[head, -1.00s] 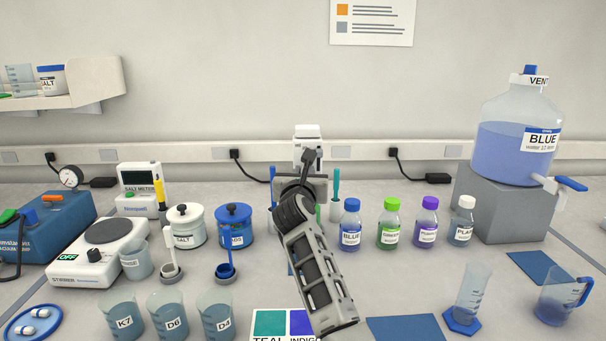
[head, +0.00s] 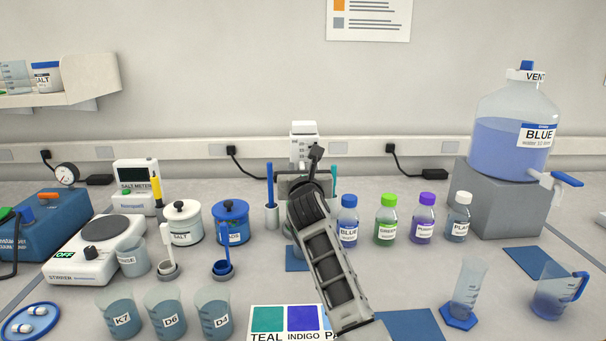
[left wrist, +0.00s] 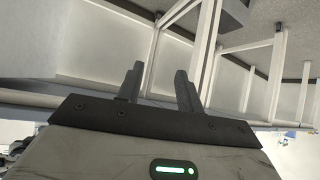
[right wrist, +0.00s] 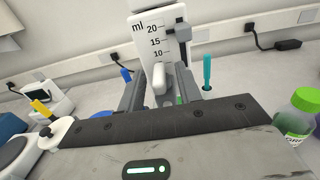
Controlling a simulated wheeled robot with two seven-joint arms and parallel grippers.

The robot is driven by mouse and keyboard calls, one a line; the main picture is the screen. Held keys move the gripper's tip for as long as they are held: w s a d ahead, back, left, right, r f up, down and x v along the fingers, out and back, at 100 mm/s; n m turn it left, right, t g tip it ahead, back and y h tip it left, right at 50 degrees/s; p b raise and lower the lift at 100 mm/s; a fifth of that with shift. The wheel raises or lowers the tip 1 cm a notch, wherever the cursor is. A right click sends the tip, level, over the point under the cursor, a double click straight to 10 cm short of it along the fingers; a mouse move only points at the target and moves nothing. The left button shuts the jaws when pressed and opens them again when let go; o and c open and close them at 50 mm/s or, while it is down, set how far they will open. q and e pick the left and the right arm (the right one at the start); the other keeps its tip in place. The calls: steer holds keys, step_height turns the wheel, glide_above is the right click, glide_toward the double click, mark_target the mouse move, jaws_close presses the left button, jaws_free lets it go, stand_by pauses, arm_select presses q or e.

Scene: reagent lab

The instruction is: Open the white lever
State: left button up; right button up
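A white dispenser (head: 303,129) with an ml scale stands at the back middle, largely hidden behind my right arm in the head view. It shows close up in the right wrist view (right wrist: 147,36). The white lever (right wrist: 160,84) sticks out from its front toward the camera. My right gripper (right wrist: 160,93) is open, with one finger on each side of the lever; gaps show between lever and fingers, and I cannot tell whether either touches. My left gripper (left wrist: 157,88) is open and empty; it shows only in the left wrist view, near white frame bars.
Capped bottles, including blue (head: 348,222) and green (head: 388,221), stand right of my right arm. A blue stirring stick (head: 270,185) stands to its left. Labelled beakers (head: 165,312) and colour cards (head: 267,318) lie nearer. A large carboy (head: 515,120) stands far right.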

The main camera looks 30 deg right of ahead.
arm_select(q)
steer(key=shift+w+d+f+b, duration=0.1)
steer(key=shift+d+f+b, duration=0.15)
steer(key=shift+f+b, duration=0.65)
arm_select(e)
steer(key=v, duration=1.6)
steer(key=shift+b, duration=0.3)
arm_select(q)
steer(key=shift+r, duration=0.35)
arm_select(e)
steer(key=shift+f, duration=0.1)
